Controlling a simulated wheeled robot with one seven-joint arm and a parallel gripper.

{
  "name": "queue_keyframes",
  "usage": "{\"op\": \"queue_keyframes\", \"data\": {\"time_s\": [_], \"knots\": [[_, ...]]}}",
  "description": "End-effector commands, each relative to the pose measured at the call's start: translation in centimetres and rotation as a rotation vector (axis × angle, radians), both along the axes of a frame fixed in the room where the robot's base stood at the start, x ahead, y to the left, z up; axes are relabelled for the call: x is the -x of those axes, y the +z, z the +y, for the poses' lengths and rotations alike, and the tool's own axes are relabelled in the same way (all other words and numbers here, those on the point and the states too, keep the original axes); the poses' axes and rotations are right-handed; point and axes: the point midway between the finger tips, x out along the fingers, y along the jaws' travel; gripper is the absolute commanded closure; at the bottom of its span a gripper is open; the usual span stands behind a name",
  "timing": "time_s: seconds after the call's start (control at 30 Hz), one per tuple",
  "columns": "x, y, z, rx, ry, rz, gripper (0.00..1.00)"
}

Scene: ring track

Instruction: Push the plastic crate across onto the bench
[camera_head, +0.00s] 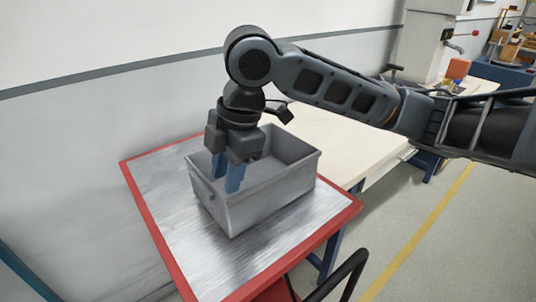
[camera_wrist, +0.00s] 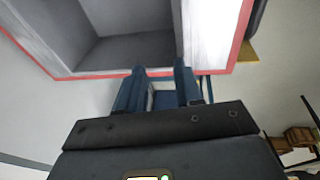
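A grey, open-topped plastic crate (camera_head: 272,196) stands upright on a metal-topped cart with a red rim (camera_head: 160,222). It looks empty in both views. The cream-topped bench (camera_head: 345,148) lies just behind and right of the cart in the head view. My gripper (camera_head: 227,180) points down at the crate's left part, its two blue fingers apart with nothing visible between them.
A white wall with a grey stripe (camera_head: 100,76) runs along the left and back. A pale machine (camera_head: 420,45) and an orange block (camera_head: 458,68) stand beyond the bench. Open floor with a yellow line (camera_head: 420,240) lies to the right. A dark handle rail (camera_head: 345,272) rises at the front.

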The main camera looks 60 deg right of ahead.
Motion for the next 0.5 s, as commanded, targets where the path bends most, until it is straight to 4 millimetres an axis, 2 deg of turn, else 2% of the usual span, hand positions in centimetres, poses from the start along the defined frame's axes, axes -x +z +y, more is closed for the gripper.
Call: {"op": "queue_keyframes", "data": {"time_s": [0.03, 0.2, 0.33, 0.5], "knots": [[1.0, 0.0, -2.1, 0.059, -0.005, 0.044, 0.65], [3.9, -0.9, -6.9, 0.191, -0.017, 0.17, 0.65], [5.2, -1.4, -8.7, 0.237, -0.024, 0.224, 0.65], [5.6, -1.4, -9.3, 0.253, -0.025, 0.242, 0.65]]}}
